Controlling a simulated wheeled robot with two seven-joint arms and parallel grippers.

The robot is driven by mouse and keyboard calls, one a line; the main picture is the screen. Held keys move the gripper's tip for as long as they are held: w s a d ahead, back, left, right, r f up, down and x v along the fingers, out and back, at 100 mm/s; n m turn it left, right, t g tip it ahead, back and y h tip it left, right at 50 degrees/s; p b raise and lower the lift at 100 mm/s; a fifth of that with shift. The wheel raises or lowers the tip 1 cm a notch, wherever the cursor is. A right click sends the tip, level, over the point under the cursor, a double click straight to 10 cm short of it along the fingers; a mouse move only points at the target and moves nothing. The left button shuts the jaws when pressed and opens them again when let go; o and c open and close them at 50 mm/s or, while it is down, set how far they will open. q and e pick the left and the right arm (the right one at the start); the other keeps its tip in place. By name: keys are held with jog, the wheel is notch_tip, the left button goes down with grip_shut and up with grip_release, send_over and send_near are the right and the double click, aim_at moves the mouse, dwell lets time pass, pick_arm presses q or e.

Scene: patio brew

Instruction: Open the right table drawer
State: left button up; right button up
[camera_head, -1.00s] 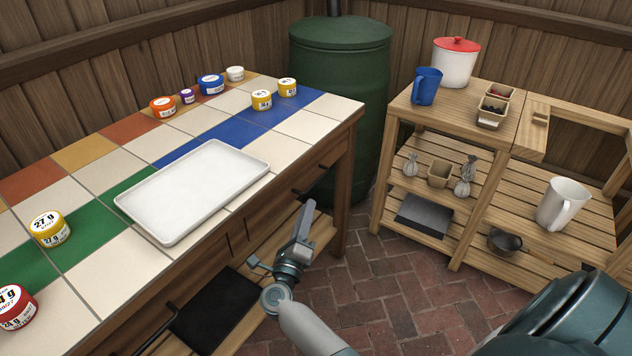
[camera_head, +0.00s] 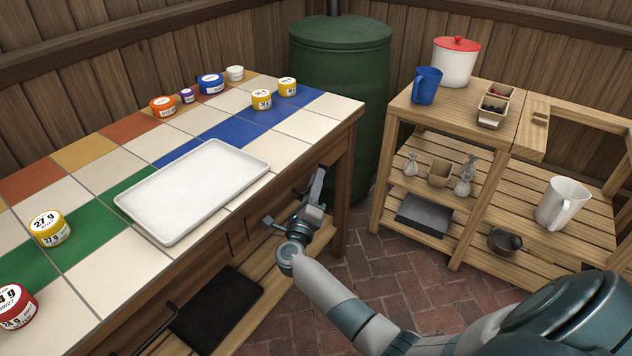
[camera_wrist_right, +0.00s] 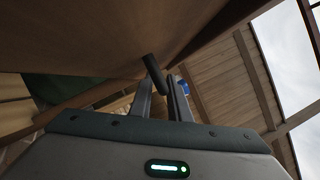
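The right table drawer (camera_head: 277,201) is in the side of the tiled table, under its right end; its front looks flush and shut. Its dark bar handle is mostly hidden by my right gripper (camera_head: 314,184) in the head view. In the right wrist view the black handle (camera_wrist_right: 155,73) shows at the fingertips, apparently between the two fingers of my right gripper (camera_wrist_right: 165,82). The fingers stand apart, with a gap visible; I cannot tell whether either touches the handle. My left gripper is not in view.
The tiled tabletop (camera_head: 288,154) holds a white tray (camera_head: 190,190) and several labelled jars. A green barrel (camera_head: 340,90) stands behind the table's right end. A wooden shelf unit (camera_head: 455,110) stands at the right. The brick floor (camera_head: 385,275) between them is clear.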

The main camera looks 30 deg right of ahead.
jog(key=shift+c, duration=0.6)
grip_shut()
dwell(0.8)
